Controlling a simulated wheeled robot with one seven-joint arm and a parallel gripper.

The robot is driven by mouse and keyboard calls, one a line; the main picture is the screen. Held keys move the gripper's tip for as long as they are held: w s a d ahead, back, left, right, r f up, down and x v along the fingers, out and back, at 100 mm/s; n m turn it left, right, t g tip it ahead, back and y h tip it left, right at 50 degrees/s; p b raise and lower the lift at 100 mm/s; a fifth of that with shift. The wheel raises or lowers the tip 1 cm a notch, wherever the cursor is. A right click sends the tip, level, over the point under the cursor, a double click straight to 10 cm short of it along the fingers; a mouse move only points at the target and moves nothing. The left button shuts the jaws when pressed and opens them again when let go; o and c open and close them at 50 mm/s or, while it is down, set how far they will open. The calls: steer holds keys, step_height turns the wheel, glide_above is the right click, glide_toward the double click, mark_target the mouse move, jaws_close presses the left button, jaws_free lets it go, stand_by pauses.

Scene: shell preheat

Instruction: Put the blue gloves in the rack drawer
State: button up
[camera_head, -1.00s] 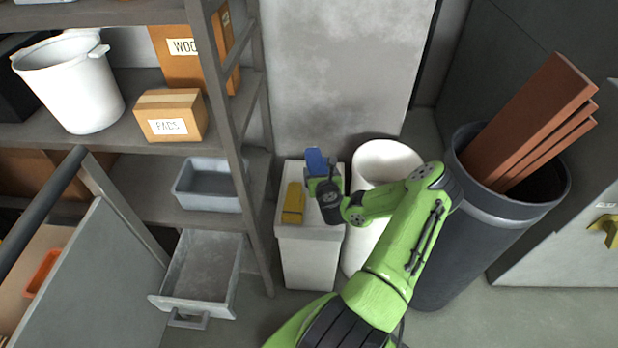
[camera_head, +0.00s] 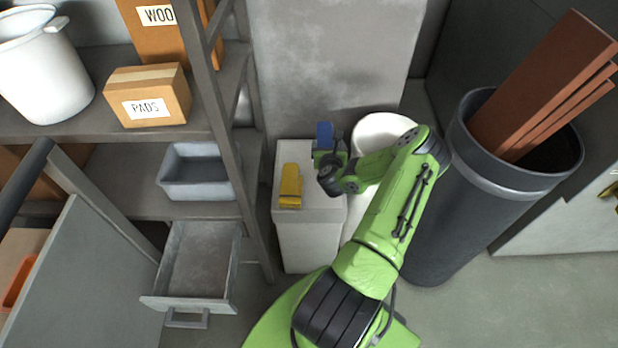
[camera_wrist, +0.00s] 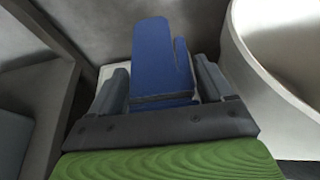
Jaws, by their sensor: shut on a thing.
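The blue gloves (camera_head: 324,134) are held in my gripper (camera_head: 324,152), above the back right of a white pedestal bin (camera_head: 309,225). In the wrist view the blue gloves (camera_wrist: 163,58) stand out between the two grey fingers of my gripper (camera_wrist: 165,85), which is shut on them. The rack drawer (camera_head: 196,262) is pulled open at the bottom of the rack, left of the bin, and looks empty. Its handle (camera_head: 187,318) faces the front.
Yellow gloves (camera_head: 290,185) lie on the bin's top. A rack post (camera_head: 250,215) stands between bin and drawer. A grey tray (camera_head: 197,178) sits on the shelf above the drawer. A white round bin (camera_head: 383,128) and a dark barrel with planks (camera_head: 470,215) stand to the right.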

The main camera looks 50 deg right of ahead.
step_height(320, 180, down, 11)
steer(key=b, duration=0.7)
steer(key=shift+r, duration=0.25)
steer(key=o, duration=1.1)
steer(key=shift+f, duration=0.15)
steer(key=shift+c, duration=0.2)
